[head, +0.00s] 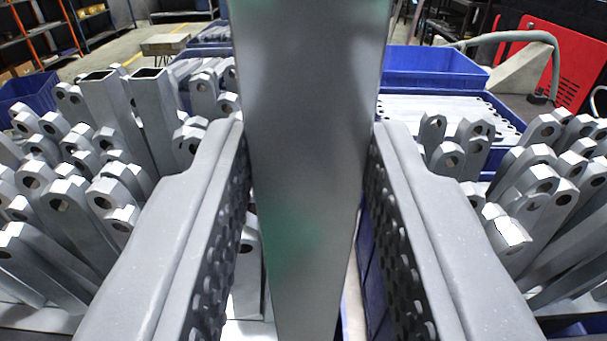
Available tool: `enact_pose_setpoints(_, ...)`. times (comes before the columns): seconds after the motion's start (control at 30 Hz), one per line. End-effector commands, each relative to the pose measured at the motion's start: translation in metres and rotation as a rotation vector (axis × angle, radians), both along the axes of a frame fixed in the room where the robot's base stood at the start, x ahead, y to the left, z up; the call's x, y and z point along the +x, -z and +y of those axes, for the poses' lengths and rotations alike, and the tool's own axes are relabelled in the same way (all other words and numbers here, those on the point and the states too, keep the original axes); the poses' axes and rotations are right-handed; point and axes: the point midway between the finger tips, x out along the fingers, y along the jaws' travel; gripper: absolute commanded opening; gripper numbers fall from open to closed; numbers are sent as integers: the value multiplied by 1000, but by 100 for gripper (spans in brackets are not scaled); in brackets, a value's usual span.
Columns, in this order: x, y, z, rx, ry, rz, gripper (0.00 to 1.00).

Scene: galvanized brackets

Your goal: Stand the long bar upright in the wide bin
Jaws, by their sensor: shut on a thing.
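The long bar (312,130) is a wide, flat grey metal piece that stands nearly upright in the middle of the head view. It runs past the top edge, and its lower end passes out of the bottom. My gripper (306,160) has one ridged jaw on each side of the bar and is shut on it. The bar hides what is straight ahead. Which bin is the wide bin I cannot tell for sure; a blue bin (432,68) with an empty-looking inside stands behind the bar to the right.
Many galvanized brackets with holed ends stand packed at left (75,215) and right (560,190). Two square hollow tubes (118,105) rise at the left. Flat bars lie in a blue bin (497,108) at right. A red panel (570,55) and a grey hose (552,60) are at the back right.

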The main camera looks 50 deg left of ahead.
Motion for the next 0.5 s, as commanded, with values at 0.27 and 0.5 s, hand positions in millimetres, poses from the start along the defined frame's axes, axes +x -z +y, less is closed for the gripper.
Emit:
enact_pose_setpoints(0.27,0,17,0,0,0,-1,0)
enact_pose_setpoints(0.5,0,31,0,0,0,-1,0)
